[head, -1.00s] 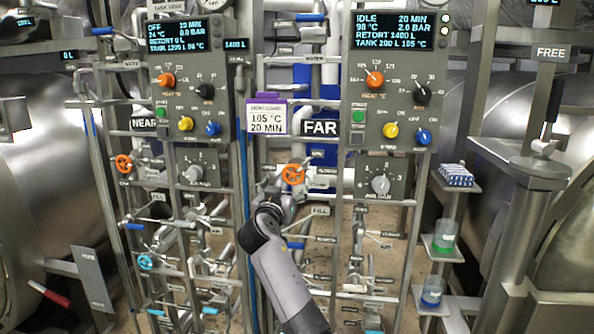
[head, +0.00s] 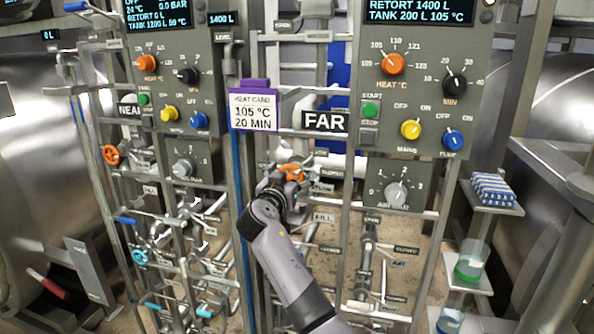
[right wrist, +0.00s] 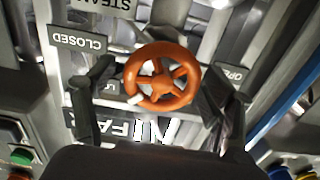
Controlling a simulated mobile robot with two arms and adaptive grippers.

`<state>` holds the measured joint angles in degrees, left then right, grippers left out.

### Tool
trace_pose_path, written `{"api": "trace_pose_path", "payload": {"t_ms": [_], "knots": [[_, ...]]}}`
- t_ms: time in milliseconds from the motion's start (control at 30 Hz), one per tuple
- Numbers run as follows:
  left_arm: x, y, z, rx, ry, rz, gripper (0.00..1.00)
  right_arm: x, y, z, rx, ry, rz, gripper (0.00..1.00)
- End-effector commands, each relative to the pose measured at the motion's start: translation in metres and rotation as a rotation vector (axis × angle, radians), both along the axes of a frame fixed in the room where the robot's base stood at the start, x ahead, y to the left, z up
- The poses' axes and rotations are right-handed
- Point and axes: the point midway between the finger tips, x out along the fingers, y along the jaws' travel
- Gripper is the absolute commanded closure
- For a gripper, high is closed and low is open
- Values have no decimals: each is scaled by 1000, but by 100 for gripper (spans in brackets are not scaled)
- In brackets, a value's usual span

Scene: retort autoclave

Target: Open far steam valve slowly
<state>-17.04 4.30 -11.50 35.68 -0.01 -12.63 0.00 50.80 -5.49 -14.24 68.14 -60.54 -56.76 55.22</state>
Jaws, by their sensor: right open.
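The far steam valve is an orange spoked handwheel (head: 291,173) below the FAR sign in the head view. It also shows large in the right wrist view (right wrist: 162,77), with a CLOSED plate (right wrist: 77,39) at its left and an OPEN plate (right wrist: 228,76) at its right. My right gripper (head: 284,184) is at the wheel and partly covers it in the head view. In the right wrist view its two dark fingers (right wrist: 158,82) are spread, one on each side of the wheel. I cannot tell whether they touch the rim. My left gripper is not in view.
The far control panel (head: 420,85) stands above and right of the wheel, the near panel (head: 180,75) to the left. A purple-topped heat card (head: 253,110) hangs between them. Pipes and levers crowd the area below. Shelves with a blue-white pack (head: 493,190) and jars are at right.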

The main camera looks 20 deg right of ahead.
Motion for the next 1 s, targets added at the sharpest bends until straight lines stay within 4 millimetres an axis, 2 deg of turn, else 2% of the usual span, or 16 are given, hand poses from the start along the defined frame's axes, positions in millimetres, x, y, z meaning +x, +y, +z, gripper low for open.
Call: {"api": "trace_pose_path", "payload": {"t_ms": [267, 1000], "knots": [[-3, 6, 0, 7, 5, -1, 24, 0, 0, 0, 1, 1, 0, 24], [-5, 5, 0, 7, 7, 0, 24, 0, 0, 0, 0, 0, 0, 72]]}}
